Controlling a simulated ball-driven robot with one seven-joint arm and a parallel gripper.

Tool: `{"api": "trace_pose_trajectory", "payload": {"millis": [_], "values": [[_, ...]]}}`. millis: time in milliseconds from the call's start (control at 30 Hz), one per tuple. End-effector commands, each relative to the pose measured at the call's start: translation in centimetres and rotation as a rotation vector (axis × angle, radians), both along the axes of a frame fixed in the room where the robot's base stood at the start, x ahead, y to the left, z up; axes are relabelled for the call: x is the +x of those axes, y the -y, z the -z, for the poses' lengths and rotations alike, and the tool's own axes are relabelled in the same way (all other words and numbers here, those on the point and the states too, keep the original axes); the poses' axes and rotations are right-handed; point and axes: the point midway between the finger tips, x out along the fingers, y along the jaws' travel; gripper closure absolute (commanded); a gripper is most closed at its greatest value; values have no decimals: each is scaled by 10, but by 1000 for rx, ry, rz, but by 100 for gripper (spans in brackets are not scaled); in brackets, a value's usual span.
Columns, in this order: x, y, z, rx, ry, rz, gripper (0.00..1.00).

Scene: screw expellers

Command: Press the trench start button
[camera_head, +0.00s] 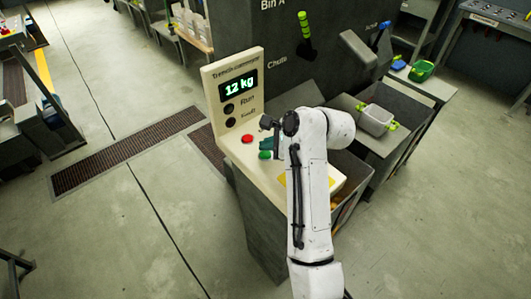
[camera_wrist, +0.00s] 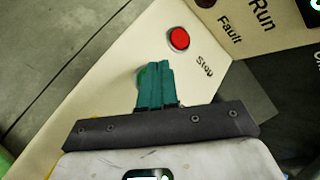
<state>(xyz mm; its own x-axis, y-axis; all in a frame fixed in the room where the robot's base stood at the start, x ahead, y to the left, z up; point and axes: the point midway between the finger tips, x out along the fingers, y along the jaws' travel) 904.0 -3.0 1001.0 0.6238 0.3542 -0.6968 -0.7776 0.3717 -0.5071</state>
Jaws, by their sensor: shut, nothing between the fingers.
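The trench conveyor panel (camera_head: 232,88) stands upright on a cream console top, with a lit display (camera_head: 238,86) reading 12 kg. A green button (camera_head: 265,155) sits on the console top, nearer than the red button (camera_head: 247,139), which the wrist view labels Stop (camera_wrist: 179,39). My gripper (camera_head: 266,144) is shut and empty, its teal fingers beside the green button in the picture. The label of the green button is hidden.
The Run lamp (camera_head: 229,108) and Fault lamp (camera_head: 231,122) look dark. A grey container with green handles (camera_head: 376,118) stands right of my arm. Handled chutes and bins (camera_head: 306,32) stand behind. The floor left of the console is clear, with a grate (camera_head: 130,150).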

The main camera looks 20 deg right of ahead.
Motion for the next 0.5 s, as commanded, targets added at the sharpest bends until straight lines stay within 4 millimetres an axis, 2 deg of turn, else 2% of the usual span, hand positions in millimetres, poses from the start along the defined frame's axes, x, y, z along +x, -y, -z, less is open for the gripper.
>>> {"api": "trace_pose_trajectory", "payload": {"millis": [500], "values": [[0, 0, 8, -1, -1, 0, 100]]}}
